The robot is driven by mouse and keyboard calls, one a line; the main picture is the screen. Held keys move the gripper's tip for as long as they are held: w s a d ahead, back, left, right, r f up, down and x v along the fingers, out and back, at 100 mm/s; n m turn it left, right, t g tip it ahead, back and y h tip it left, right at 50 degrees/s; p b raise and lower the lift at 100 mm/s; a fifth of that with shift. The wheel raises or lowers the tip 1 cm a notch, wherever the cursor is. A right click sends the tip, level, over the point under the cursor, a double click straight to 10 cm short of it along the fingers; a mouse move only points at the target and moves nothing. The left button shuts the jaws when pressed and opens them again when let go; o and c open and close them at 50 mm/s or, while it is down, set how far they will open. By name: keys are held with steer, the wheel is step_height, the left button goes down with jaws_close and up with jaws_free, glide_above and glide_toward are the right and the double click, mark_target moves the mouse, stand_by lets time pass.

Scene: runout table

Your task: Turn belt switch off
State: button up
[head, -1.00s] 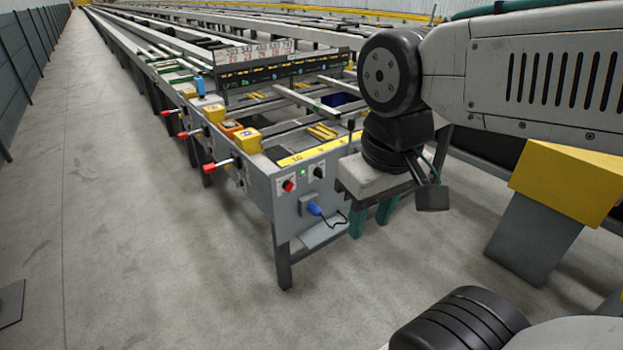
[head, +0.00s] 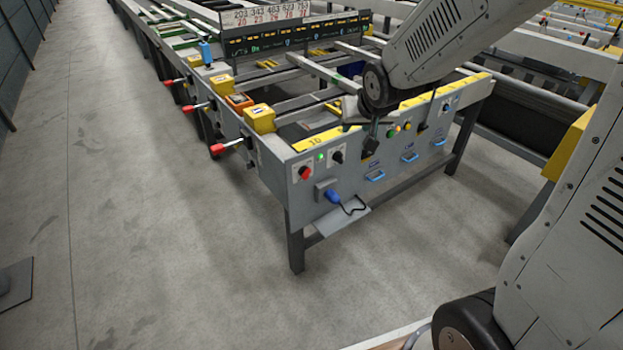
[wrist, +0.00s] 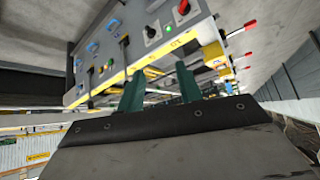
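The grey front panel (head: 305,202) of the runout table carries several controls. Near its left corner are a red knob (head: 305,173), a lit green lamp (head: 320,157) and a black rotary switch (head: 337,157). Another black switch (head: 447,107) sits at the right end. The labels are too small to tell which is the belt switch. In the wrist view, the black switch (wrist: 152,32) and the red knob (wrist: 184,7) lie beyond my fingertips. My gripper (wrist: 158,70) is open and empty, its two green fingers apart. In the head view my arm largely hides it near the panel's top edge.
A blue plug (head: 332,196) with a black cable sticks out below the switches. Red-tipped levers (head: 217,149) and yellow boxes (head: 260,118) line the left side. Blue handles (head: 375,176) line the lower panel. The floor in front is clear.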

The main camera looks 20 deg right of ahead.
steer(key=w+a+f+m+t+y, duration=0.15)
steer(key=w+f+t, duration=0.25)
steer(key=w+f, duration=1)
steer(key=t+y, duration=0.3)
glide_toward(308, 176)
steer(key=w+d+r, duration=0.1)
steer(key=w+r, duration=0.3)
steer(key=s+f+m+t+y, duration=0.2)
steer(key=s+f+t, duration=0.1)
steer(key=f, duration=0.4)
steer(key=x, duration=0.7)
steer(key=shift+w+a, duration=0.1)
steer(key=shift+a, duration=0.3)
jaws_close()
